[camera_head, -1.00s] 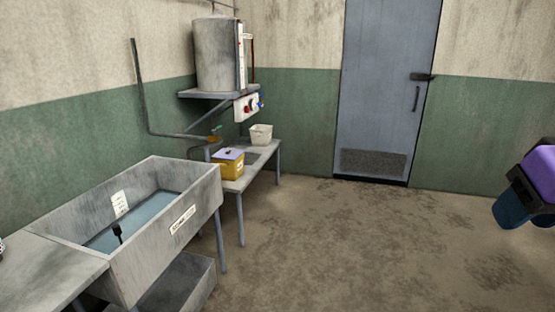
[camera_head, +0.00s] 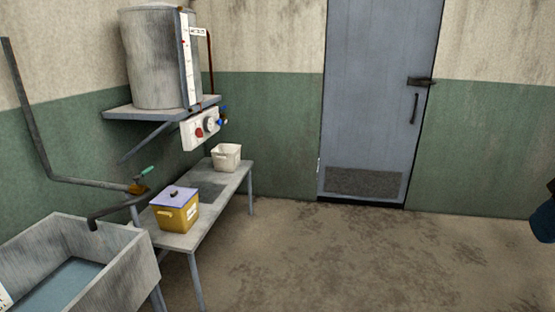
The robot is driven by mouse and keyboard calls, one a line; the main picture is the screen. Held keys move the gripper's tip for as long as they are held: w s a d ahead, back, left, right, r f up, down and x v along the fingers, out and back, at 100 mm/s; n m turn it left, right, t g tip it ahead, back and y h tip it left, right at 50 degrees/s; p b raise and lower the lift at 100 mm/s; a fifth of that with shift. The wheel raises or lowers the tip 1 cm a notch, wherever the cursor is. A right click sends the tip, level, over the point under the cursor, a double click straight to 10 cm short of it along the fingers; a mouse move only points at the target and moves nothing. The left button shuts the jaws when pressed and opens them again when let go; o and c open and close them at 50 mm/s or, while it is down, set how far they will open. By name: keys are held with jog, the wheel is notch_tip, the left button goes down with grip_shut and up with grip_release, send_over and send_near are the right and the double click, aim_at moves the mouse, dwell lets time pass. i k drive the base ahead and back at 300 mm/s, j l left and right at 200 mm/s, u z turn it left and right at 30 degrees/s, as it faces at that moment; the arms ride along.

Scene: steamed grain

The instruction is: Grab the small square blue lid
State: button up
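The container stands on the near part of a low grey bench (camera_head: 222,212) along the left wall. Only a dark blue piece of my arm (camera_head: 543,222) shows at the right edge, far from the lid. My gripper's fingers are not in view.
A white bucket (camera_head: 226,157) stands at the bench's far end. A grey sink (camera_head: 129,270) with water is at the lower left, with a tap (camera_head: 138,187) beyond it. A tank (camera_head: 155,58) sits on a wall shelf above. The floor (camera_head: 345,265) to the right is clear.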

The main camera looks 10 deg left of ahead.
aim_at(173, 197)
jog(key=i+u, duration=0.15)
jog(key=i, duration=0.45)
jog(key=i+l+u, duration=0.15)
jog(key=i, duration=0.4)
jog(key=i+l+u, duration=0.1)
jog(key=i, duration=0.5)
jog(key=i+u, duration=0.3)
jog(key=u, duration=0.15)
jog(key=i+u, duration=0.3)
jog(key=u, duration=0.15)
jog(key=i+l+u, duration=0.15)
jog(key=i+u, duration=0.15)
jog(key=u, duration=0.2)
jog(key=i+l+u, duration=0.25)
jog(key=u, duration=0.2)
jog(key=i+l+u, duration=0.2)
jog(key=u, duration=0.15)
jog(key=i+l+u, duration=0.45)
jog(key=l+u, duration=0.25)
jog(key=j, duration=0.05)
